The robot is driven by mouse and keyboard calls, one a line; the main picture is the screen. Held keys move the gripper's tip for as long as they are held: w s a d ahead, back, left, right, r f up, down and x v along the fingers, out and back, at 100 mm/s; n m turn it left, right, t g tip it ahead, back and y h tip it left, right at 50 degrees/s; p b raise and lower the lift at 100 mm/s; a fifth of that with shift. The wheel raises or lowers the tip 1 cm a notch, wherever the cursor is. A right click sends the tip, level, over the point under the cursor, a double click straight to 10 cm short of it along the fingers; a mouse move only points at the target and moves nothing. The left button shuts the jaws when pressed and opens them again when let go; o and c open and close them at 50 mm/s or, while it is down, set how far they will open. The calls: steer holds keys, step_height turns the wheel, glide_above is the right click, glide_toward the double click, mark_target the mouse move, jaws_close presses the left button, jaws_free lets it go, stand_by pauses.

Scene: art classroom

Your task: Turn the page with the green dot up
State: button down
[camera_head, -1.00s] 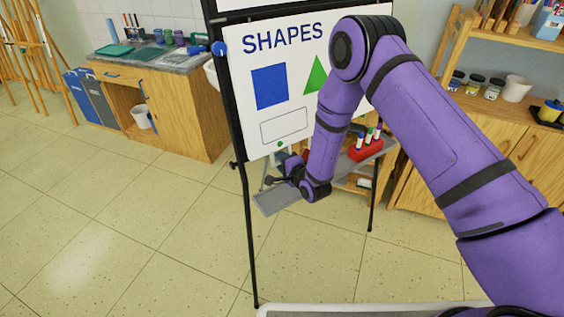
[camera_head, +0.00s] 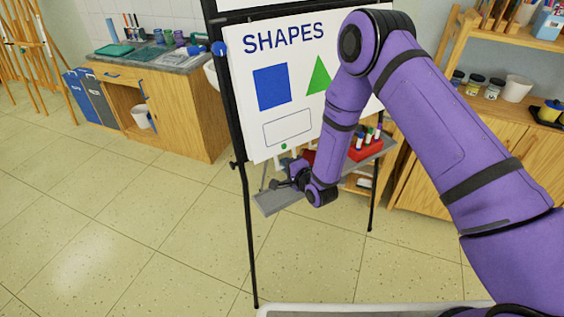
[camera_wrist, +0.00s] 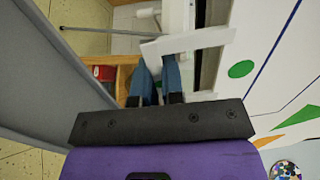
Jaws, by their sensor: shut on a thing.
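The white "SHAPES" page (camera_head: 297,112) hangs on the easel, with a blue square and a green triangle on it. The green dot (camera_head: 284,146) is near the page's lower edge. My gripper (camera_head: 285,164) is at the bottom edge, just below the dot and above the tray. In the wrist view, the dot (camera_wrist: 241,69) lies right of the blue fingers of my gripper (camera_wrist: 159,62). A pale strip crosses their tips. The fingers are shut on the page's lower edge, but the exact contact is partly hidden.
The grey easel tray (camera_head: 275,202) runs just below my gripper. A red marker holder (camera_head: 366,149) stands on it to the right. The easel's black leg (camera_head: 248,240) is to the left. Wooden shelving (camera_head: 500,140) stands at the right. The floor at left is clear.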

steer(key=r+v, duration=0.1)
steer(key=v, duration=0.5)
stand_by(0.5)
steer(key=shift+s+d+r, duration=0.1)
steer(key=shift+s+r, duration=0.05)
steer(key=shift+s+d, duration=0.1)
steer(key=c, duration=1.8)
jaws_free()
steer(key=s+d+r, duration=0.3)
steer(key=s, duration=0.1)
steer(key=shift+s, duration=0.25)
steer(key=shift+s+d+r, duration=0.75)
steer(key=shift+s+r, duration=0.05)
steer(key=shift+s, duration=0.15)
jaws_close()
